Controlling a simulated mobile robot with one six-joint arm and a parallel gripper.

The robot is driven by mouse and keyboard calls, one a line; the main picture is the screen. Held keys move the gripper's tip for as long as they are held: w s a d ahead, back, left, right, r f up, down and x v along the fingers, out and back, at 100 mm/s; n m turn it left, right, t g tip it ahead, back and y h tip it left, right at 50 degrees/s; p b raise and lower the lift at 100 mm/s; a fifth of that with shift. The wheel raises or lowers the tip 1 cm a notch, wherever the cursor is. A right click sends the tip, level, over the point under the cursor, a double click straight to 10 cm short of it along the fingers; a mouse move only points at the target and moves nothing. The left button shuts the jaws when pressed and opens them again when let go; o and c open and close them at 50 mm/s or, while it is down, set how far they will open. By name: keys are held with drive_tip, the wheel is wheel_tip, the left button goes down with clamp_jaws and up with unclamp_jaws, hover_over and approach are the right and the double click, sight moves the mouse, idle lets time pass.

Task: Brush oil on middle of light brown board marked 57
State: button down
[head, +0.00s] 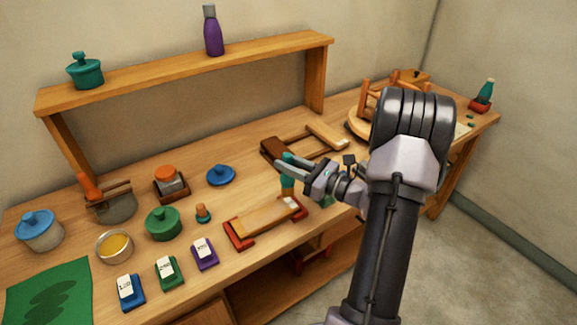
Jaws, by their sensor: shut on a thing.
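A light brown board (266,216) lies in a red cradle with raised ends near the table's front edge. A small pale mark shows near its right end, too small to read. My gripper (288,172) is above and behind the board's right end, shut on an upright teal-handled thing (287,158), which looks like a brush. The fingers cover its middle, and its lower part shows below them; I cannot tell whether its tip touches anything. A metal bowl of yellow oil (115,245) stands at the left front.
Labelled blue (130,292), green (168,272) and purple (204,253) blocks line the front edge. A green lidded pot (163,223), a blue lid (220,175) and a small teal-and-orange piece (203,213) stand behind. A wooden frame (301,147) lies behind my gripper.

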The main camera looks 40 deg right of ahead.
sight(287, 155)
drive_tip(key=shift+r+p, duration=1.2)
drive_tip(key=shift+r, duration=0.8)
